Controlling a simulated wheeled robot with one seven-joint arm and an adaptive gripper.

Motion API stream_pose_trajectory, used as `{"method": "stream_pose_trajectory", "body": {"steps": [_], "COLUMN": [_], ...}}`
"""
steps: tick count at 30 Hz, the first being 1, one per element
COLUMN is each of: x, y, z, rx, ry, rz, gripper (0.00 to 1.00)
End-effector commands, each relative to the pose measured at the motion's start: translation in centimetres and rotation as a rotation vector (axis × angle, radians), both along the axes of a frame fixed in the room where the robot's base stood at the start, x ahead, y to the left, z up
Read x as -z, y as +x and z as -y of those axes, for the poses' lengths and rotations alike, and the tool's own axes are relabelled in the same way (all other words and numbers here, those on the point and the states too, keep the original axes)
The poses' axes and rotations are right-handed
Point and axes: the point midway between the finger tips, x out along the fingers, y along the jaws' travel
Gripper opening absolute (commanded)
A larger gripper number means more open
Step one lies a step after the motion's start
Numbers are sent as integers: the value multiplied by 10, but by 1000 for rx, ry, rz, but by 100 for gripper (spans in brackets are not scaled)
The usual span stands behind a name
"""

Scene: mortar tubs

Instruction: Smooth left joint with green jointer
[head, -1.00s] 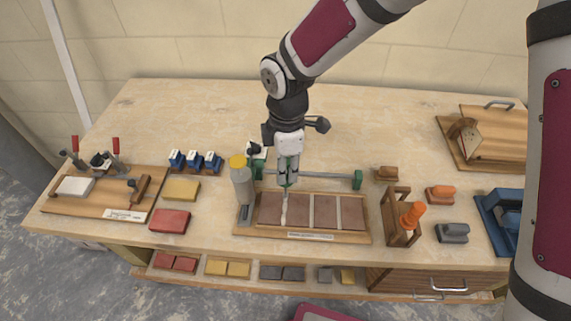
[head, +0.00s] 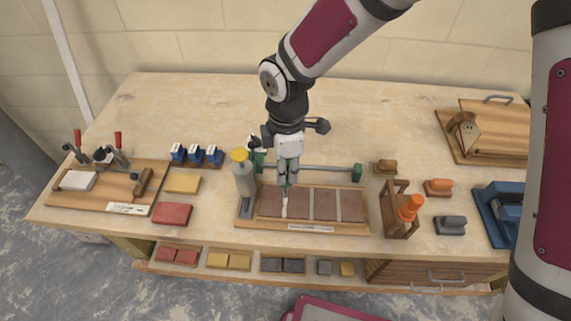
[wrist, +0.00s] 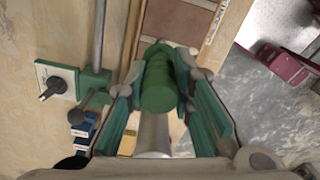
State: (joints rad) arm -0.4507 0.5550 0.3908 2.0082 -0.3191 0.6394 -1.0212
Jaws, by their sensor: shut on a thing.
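A wooden board (head: 328,228) holds a row of reddish-brown bricks (head: 325,205) with pale joints between them. My gripper (head: 288,180) is over the left part of the board, shut on the green jointer (wrist: 159,85). The jointer's green handle sits between the fingers in the wrist view, with a pale shaft below it. In the head view, a pale tip or strip shows at the left joint (head: 285,210), just under the fingers. The gripper hides part of that joint, and I cannot tell whether the tool touches it.
A grey rail with green ends (head: 325,168) runs behind the board. A wooden stand with an orange-handled tool (head: 408,208) is at right. The table behind the rail is clear.

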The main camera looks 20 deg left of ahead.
Motion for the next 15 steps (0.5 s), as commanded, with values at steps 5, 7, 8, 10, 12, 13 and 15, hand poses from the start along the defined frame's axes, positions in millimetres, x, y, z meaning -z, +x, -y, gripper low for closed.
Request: {"method": "stream_pose_trajectory", "body": {"steps": [5, 7, 8, 10, 12, 13, 15], "x": [2, 2, 2, 2, 2, 1, 1], "y": [-3, -4, -5, -7, -10, -11, -15], "z": [1, 1, 1, 2, 2, 3, 4], "rx": [-1, -1, -1, -2, -2, -2, -1], "ry": [-4, -4, -4, -4, -5, -5, -5], "rz": [-7, -8, -8, -8, -9, -9, -10], "gripper": [0, 0, 0, 0, 0, 0, 0]}}
